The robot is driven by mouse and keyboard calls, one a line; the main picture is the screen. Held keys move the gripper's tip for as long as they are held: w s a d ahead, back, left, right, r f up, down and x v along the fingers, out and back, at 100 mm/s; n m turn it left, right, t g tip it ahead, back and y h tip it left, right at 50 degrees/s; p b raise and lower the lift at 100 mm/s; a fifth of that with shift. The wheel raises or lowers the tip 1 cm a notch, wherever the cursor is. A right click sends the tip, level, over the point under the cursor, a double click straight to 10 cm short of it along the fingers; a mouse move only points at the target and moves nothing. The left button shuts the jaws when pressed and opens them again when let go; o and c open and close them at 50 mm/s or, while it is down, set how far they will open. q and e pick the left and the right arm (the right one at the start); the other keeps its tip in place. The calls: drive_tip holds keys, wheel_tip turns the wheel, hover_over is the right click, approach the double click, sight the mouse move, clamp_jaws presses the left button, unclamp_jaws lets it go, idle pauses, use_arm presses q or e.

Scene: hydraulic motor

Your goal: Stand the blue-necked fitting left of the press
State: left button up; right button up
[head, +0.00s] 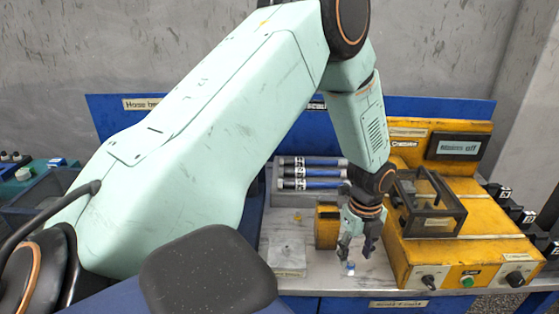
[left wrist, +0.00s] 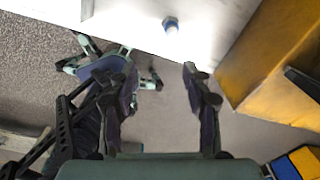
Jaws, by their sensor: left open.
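The small blue-necked fitting (head: 349,269) is on the light bench top, left of the yellow press (head: 465,262). In the left wrist view the fitting (left wrist: 171,26) shows a pale body with blue on it, near the bench's edge, and seems upright. The press (left wrist: 285,55) is to its right there. My left gripper (head: 356,257) points down just above the fitting. Its two fingers are apart and nothing shows between them in the left wrist view (left wrist: 160,68); the fitting lies beyond the tips. My right gripper is in neither view.
A rack of blue-and-black hoses (head: 310,173) stands at the back of the bench. A yellow block (head: 326,226) is behind the gripper, close to the press. A pale square plate (head: 287,258) lies to the left. Bare bench lies between plate and fitting.

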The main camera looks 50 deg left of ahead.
use_arm(q)
drive_tip(key=s+d+f+n, duration=0.5)
drive_tip(key=s+f+n, duration=0.5)
drive_tip(key=s, duration=0.2)
drive_tip(key=s+d+f+n, duration=0.1)
drive_tip(key=s+f+n, duration=0.1)
drive_tip(key=s+n, duration=1)
drive_tip(key=s, duration=0.5)
drive_tip(key=shift+s+f, duration=0.15)
drive_tip(key=shift+s, duration=0.05)
drive_tip(key=shift+s+n, duration=0.1)
drive_tip(key=shift+n, duration=0.2)
